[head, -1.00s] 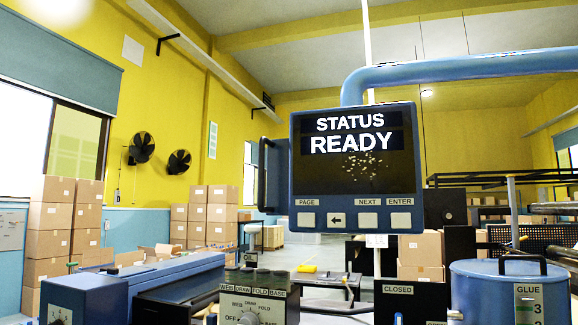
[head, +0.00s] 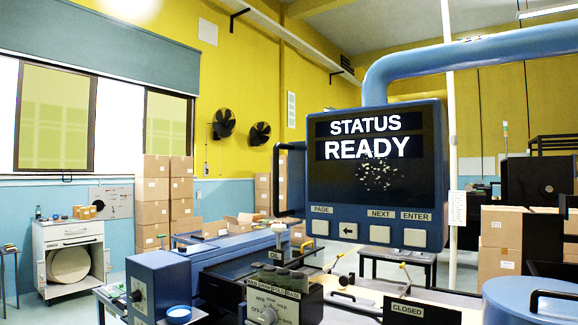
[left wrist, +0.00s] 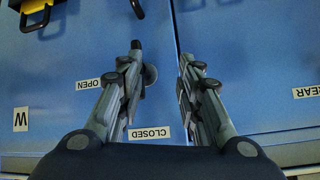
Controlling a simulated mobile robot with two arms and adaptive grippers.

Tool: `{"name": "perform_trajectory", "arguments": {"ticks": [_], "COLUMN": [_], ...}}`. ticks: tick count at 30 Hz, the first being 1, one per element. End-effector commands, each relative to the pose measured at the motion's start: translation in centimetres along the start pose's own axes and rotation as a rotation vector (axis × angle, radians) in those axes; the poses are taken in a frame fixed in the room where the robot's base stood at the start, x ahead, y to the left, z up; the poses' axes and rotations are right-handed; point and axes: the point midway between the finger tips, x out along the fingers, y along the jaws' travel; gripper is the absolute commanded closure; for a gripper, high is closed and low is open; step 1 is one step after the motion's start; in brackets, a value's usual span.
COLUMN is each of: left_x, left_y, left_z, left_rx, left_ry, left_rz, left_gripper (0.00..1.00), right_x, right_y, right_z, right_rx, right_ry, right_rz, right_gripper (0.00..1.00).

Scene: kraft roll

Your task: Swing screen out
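The screen (head: 378,165) is a dark blue box reading STATUS READY, with a row of buttons along its bottom. It hangs from a thick blue pipe arm (head: 470,55). A dark upright handle (head: 290,180) sticks out from its left side. My left gripper (left wrist: 161,52) shows only in the left wrist view. Its two fingers are apart with nothing between them, over a blue panel (left wrist: 230,50) with OPEN and CLOSED labels. The screen is not recognisable in that view. My right gripper is in neither view.
Below the screen is a control box with a dial (head: 267,315), beside a long blue machine housing (head: 225,262). A CLOSED sign (head: 407,309) and a blue drum (head: 535,300) are at lower right. A white cabinet (head: 70,255) and stacked cartons (head: 165,190) stand at left.

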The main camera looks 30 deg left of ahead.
Motion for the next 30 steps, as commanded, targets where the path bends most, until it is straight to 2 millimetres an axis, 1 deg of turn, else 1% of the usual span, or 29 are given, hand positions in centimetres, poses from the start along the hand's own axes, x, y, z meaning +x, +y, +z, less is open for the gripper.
{"name": "perform_trajectory", "arguments": {"ticks": [1,2,5,8,11,14,15,17,18,20,21,23,24,26,27,29,30], "left_x": [-1.9,-2.5,-3.0,-3.6,-4.7,-6.5,-7.4,-9.0,-10.2,-12.1,-13.5,-15.9,-17.6,-20.2,-22.1,-25.0,-26.9], "left_y": [-0.3,-0.5,-1.7,-3.3,-5.4,-7.9,-9.1,-10.9,-12.1,-14.0,-15.3,-17.2,-18.5,-20.4,-21.7,-23.6,-24.7], "left_z": [-2.1,-2.9,-5.2,-8.0,-11.3,-15.1,-16.7,-19.1,-20.6,-22.8,-24.2,-26.1,-27.4,-29.1,-30.2,-31.6,-32.3], "left_rx": [0.022,0.029,0.038,0.043,0.044,0.038,0.033,0.023,0.013,-0.004,-0.018,-0.041,-0.058,-0.088,-0.109,-0.144,-0.165], "left_ry": [0.028,0.038,0.068,0.107,0.151,0.202,0.224,0.259,0.281,0.317,0.341,0.378,0.404,0.444,0.471,0.513,0.539], "left_rz": [-0.007,-0.012,-0.028,-0.048,-0.076,-0.11,-0.127,-0.151,-0.167,-0.191,-0.208,-0.233,-0.248,-0.27,-0.285,-0.304,-0.315], "left_gripper": [0.67,0.67,0.67,0.67,0.67,0.67,0.67,0.67,0.67,0.67,0.67,0.67,0.67,0.67,0.67,0.67,0.67], "right_x": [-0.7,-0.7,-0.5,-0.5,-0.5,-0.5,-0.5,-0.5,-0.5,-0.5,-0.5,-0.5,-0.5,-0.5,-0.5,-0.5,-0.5], "right_y": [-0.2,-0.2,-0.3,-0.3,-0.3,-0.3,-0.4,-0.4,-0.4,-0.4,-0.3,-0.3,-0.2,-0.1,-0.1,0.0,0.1], "right_z": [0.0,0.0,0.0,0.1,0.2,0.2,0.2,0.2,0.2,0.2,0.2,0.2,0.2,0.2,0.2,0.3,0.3], "right_rx": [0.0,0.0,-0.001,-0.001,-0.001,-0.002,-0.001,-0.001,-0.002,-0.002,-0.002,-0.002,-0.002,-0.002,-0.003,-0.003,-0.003], "right_ry": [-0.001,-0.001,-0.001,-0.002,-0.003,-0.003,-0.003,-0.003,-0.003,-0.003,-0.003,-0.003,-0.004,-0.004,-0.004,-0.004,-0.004], "right_rz": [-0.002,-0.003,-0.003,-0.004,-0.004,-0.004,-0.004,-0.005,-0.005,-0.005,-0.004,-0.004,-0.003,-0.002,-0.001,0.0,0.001], "right_gripper": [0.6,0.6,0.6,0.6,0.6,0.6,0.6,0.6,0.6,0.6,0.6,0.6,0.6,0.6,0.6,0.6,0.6]}}
